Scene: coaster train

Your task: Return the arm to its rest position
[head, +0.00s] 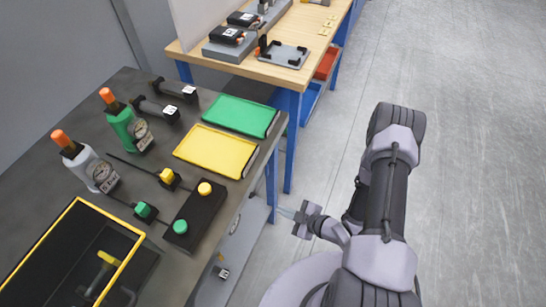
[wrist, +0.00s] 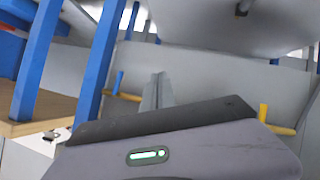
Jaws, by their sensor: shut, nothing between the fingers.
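My arm rises on the right of the head view, folded over the grey floor. My gripper (head: 285,212) reaches left toward the near table's right edge and touches nothing that I can see. It is shut and empty. In the wrist view the shut fingers (wrist: 157,92) stand up beyond the gripper's dark body, with a green light strip on it.
The dark table (head: 150,78) holds a green tray (head: 238,115), a yellow tray (head: 216,150), two orange-capped bottles, a button box (head: 199,215) and a yellow-rimmed bin (head: 45,235). A wooden table (head: 290,75) with blue legs stands behind. The floor (head: 470,130) at right is clear.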

